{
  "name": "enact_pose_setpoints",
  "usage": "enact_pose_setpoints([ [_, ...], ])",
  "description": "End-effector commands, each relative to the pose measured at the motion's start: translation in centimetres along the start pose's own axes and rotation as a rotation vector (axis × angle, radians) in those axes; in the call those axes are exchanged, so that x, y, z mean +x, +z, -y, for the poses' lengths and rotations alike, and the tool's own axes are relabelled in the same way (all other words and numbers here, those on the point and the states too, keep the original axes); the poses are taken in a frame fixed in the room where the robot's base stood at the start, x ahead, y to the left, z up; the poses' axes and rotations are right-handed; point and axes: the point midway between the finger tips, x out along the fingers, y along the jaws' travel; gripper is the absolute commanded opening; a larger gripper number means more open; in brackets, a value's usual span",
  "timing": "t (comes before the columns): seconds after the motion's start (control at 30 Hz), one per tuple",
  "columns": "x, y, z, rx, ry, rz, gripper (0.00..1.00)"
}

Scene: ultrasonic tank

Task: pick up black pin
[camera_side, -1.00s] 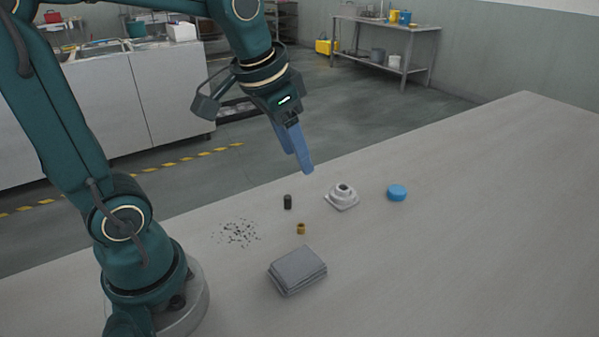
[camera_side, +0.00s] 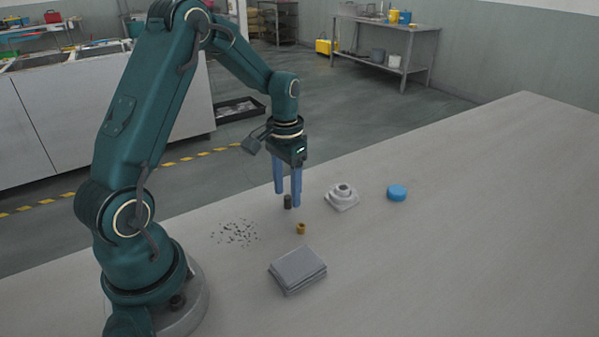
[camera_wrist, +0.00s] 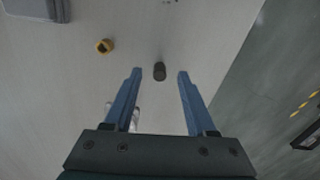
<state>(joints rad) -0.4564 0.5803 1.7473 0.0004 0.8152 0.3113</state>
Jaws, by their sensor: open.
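The black pin (camera_side: 288,202) is a small dark upright cylinder on the grey table. It also shows in the wrist view (camera_wrist: 159,71), centred between and just beyond the fingertips. My gripper (camera_side: 287,199) points down over the pin with its two blue fingers apart. In the wrist view my gripper (camera_wrist: 159,73) is open with nothing between its fingers that it touches. In the side view the fingers overlap the pin's upper part, and I cannot tell the exact height gap.
A brass bushing (camera_side: 301,228) stands in front of the pin. A grey stacked block (camera_side: 298,270) lies nearer. A white flanged part (camera_side: 342,198) and a blue cap (camera_side: 397,193) are to the right. Small dark bits (camera_side: 236,232) are scattered left. The table's right side is clear.

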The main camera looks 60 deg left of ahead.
Motion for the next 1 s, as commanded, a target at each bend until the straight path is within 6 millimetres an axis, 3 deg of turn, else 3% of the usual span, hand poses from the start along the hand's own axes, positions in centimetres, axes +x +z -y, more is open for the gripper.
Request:
enact_pose_setpoints([
  [0.13,1.14,0.03,-0.03,0.000,0.000,0.001,0.56],
  [0.4,1.30,0.00,-0.03,0.001,-0.001,-0.001,0.56],
  [0.43,1.30,0.00,-0.03,0.001,-0.001,-0.001,0.49],
  [0.57,1.29,0.00,-0.03,0.001,-0.001,-0.001,0.00],
  [1.0,0.84,-0.06,-0.01,0.001,-0.001,-0.004,0.00],
])
